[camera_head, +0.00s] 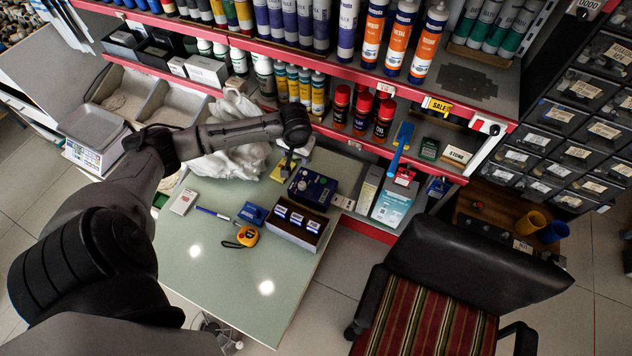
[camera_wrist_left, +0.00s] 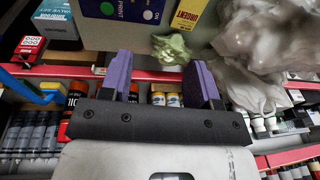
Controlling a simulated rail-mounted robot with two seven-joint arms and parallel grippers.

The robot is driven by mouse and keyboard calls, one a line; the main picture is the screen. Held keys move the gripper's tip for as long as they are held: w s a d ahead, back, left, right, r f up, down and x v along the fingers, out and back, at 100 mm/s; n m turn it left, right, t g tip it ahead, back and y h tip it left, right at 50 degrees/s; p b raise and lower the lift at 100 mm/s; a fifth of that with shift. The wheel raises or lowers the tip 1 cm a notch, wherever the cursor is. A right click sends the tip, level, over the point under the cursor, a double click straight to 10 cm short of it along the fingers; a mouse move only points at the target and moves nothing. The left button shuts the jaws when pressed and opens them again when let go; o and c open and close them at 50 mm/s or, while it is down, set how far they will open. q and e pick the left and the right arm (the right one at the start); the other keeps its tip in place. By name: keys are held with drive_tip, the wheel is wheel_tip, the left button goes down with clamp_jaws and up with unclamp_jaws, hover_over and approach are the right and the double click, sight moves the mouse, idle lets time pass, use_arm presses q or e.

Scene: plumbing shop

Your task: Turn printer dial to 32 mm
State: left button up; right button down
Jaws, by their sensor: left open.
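The label printer (camera_head: 313,187), a box with a dark blue top, stands at the back of the green table (camera_head: 215,280). Its dark blue panel (camera_wrist_left: 130,10) is cut off at the top of the left wrist view, with a green button, a white round spot and the word PRINT. I cannot make out its dial or any setting. My left gripper (camera_head: 288,160) hangs just behind and left of the printer in the head view. In the left wrist view its two purple fingers (camera_wrist_left: 160,65) are spread, with nothing between them, apart from the printer. My right gripper is not in view.
An open box with small blue-and-white packs (camera_head: 296,225), a tape measure (camera_head: 247,236) and a blue box (camera_head: 252,214) lie near the printer. A red-edged shelf (camera_head: 400,150) stands behind. A chair (camera_head: 470,270) is at right. The table's front is clear.

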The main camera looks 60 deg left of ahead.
sight(302, 184)
use_arm(q)
drive_tip(key=f+n+b, duration=0.1)
drive_tip(key=f+n, duration=0.2)
drive_tip(key=f, duration=0.2)
drive_tip(key=d+f+n+h, duration=0.1)
drive_tip(key=f+n, duration=0.3)
drive_tip(key=f, duration=0.1)
drive_tip(key=f+n+b, duration=0.1)
drive_tip(key=f+n, duration=0.2)
drive_tip(key=f, duration=0.1)
drive_tip(key=shift+d+f+g+h+b, duration=0.3)
drive_tip(key=shift+d+f+h+b, duration=0.05)
drive_tip(key=shift+d+f+h, duration=0.05)
drive_tip(key=shift+c, duration=0.2)
